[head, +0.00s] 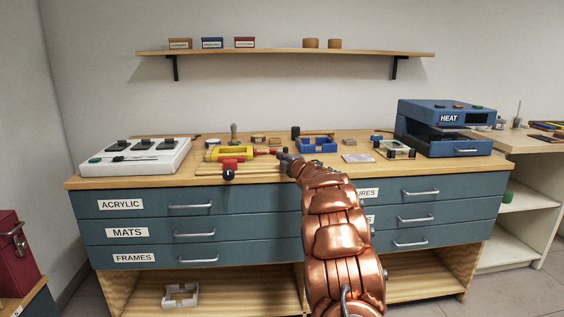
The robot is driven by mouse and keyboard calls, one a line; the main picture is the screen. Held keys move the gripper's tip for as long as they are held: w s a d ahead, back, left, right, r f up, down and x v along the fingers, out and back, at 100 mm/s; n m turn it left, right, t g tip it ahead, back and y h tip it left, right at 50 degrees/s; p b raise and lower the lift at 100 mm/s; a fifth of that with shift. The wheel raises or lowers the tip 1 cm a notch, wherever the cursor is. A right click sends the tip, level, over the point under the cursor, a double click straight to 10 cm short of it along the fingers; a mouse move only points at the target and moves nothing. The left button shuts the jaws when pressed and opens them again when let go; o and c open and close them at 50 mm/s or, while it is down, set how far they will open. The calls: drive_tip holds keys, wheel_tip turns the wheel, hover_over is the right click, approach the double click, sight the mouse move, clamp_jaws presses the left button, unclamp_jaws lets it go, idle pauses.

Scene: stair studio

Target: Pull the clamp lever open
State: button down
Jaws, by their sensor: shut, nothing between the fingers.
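A yellow clamp-like fixture (225,154) lies on the bench top, left of the middle. A red lever-like part with a dark knob (228,174) is at its front, near the bench's front edge. Which red part is the clamp lever is too small to tell for certain. My copper arm reaches up from below, and my gripper (287,158) is at its far end over the bench, to the right of the yellow fixture and apart from the dark knob. My gripper is shut and empty. The arm hides part of the bench front.
A white control box (137,157) stands on the left of the bench, and a blue HEAT machine (446,127) on the right. A blue tray-like holder (318,146) and small tools lie behind my gripper. A shelf (285,53) hangs above. Drawers are shut.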

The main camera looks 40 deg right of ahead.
drive_tip(key=shift+d+f+n+y, duration=0.3)
drive_tip(key=shift+f+n, duration=0.1)
drive_tip(key=shift+f, duration=0.3)
drive_tip(key=shift+r+t, duration=0.1)
drive_tip(key=shift+t, duration=0.2)
